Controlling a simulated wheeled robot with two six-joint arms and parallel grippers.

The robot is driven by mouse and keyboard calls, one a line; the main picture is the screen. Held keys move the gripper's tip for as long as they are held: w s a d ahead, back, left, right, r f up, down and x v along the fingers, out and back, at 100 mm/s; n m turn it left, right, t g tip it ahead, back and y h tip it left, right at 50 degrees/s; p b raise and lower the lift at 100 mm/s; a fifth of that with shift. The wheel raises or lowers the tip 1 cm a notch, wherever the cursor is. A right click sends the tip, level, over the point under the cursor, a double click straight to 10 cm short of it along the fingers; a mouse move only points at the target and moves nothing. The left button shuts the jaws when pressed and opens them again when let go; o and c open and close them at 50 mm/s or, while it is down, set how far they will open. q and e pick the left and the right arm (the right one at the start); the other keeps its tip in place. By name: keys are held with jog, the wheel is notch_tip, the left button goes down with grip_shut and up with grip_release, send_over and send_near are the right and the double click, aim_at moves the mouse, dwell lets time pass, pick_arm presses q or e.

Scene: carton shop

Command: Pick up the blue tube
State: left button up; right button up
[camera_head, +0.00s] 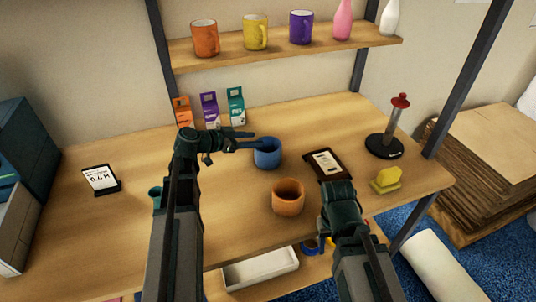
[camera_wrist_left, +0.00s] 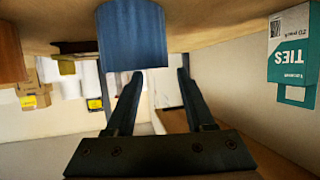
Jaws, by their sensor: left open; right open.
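The blue tube (camera_head: 267,154) stands upright on the wooden table, just right of my left gripper (camera_head: 250,140). In the left wrist view the tube (camera_wrist_left: 133,36) shows at the top, in front of and slightly left of the two spread fingers (camera_wrist_left: 160,75). My left gripper is open and empty, with its fingertips close to the tube; whether they touch it I cannot tell. My right gripper (camera_head: 326,226) is low near the table's front edge, away from the tube, its fingers mostly hidden by its wrist. An orange tube (camera_head: 288,197) stands in front of the blue one.
Several small cartons stand behind, including the teal TIES box (camera_wrist_left: 292,55). A dark tray (camera_head: 324,165) lies right of the blue tube, with a red-topped post (camera_head: 393,130) and yellow block (camera_head: 386,181) beyond.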

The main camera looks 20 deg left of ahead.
aim_at(265, 139)
pick_arm(q)
jog(key=x, duration=0.2)
jog(key=b+x, duration=0.1)
jog(key=x, duration=0.1)
jog(key=shift+a+f+b, duration=0.2)
jog(key=shift+f+b, duration=0.05)
jog(key=shift+b, duration=0.05)
jog(key=shift+w+d, duration=0.2)
jog(key=shift+w, duration=0.1)
grip_shut()
